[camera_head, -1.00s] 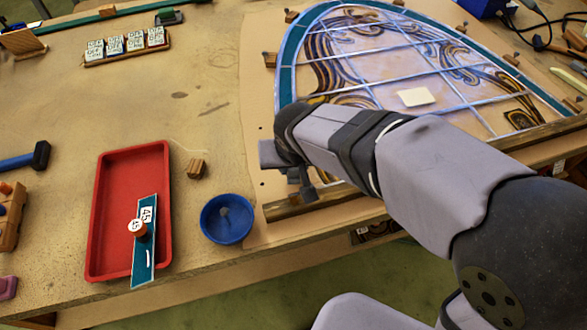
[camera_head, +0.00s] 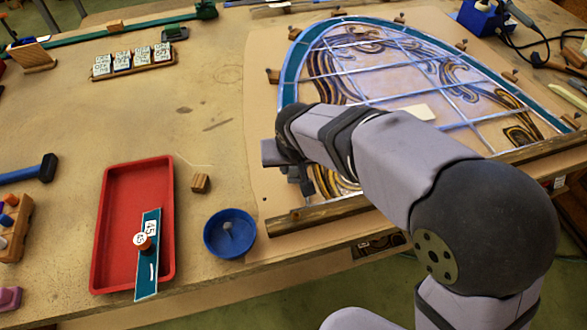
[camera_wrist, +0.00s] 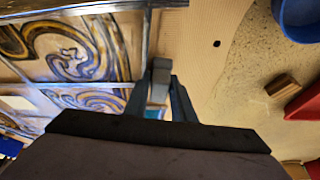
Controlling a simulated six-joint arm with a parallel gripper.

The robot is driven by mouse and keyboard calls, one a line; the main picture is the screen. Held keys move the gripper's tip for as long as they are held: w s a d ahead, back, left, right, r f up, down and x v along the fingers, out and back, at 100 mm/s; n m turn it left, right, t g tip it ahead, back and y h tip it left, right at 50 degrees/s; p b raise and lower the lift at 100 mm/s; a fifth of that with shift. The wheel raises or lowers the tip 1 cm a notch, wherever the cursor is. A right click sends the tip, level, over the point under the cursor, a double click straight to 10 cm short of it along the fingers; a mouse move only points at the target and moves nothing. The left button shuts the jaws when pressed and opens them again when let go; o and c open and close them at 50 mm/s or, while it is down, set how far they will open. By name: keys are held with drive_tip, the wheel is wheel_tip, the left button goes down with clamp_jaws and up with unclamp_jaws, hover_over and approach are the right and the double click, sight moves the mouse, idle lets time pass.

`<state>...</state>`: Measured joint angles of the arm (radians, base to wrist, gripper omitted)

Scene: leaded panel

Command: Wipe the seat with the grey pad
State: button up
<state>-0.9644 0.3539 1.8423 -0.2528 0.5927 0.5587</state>
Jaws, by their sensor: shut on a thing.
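The leaded panel (camera_head: 385,75) lies on the bench, with a teal border, lead lines and swirled brown glass. My gripper (camera_wrist: 157,100) is over the panel's near left edge, pointing down. In the wrist view its two fingers are shut on a small grey pad (camera_wrist: 160,70), which shows just past the fingertips beside a lead line. I cannot tell whether the pad touches the surface. The seat is not clearly seen; my arm and gripper hide the near left border in the head view. A teal glass strip (camera_head: 148,268) labelled 45 lies across the red tray's near end.
The red tray (camera_head: 108,225), a small wooden block (camera_head: 201,183) and a blue bowl (camera_head: 208,235) stand left of the panel. A wooden batten (camera_head: 320,215) runs along the panel's near edge. A cream card (camera_head: 415,113) lies on the panel.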

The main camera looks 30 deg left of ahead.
drive_tip(key=shift+w+a, duration=0.1)
drive_tip(key=shift+w, duration=0.05)
drive_tip(key=shift+w+a+p, duration=0.45)
drive_tip(key=shift+w+a, duration=0.05)
drive_tip(key=shift+w, duration=0.25)
drive_tip(key=shift+w+a+p, duration=0.4)
drive_tip(key=shift+w+a, duration=0.05)
drive_tip(key=shift+w, duration=0.25)
drive_tip(key=shift+w+a+p, duration=0.3)
drive_tip(key=shift+w, duration=0.1)
drive_tip(key=shift+w+a+p, duration=0.45)
drive_tip(key=shift+w+a, duration=0.15)
drive_tip(key=shift+w, duration=0.35)
drive_tip(key=shift+r, duration=0.1)
drive_tip(key=shift+w+a+r+p, duration=0.15)
drive_tip(key=shift+w+r+p, duration=0.05)
drive_tip(key=shift+r+p, duration=0.7)
drive_tip(key=shift+s+r+p, duration=0.15)
drive_tip(key=shift+r+p, duration=1.2)
drive_tip(key=shift+r, duration=0.55)
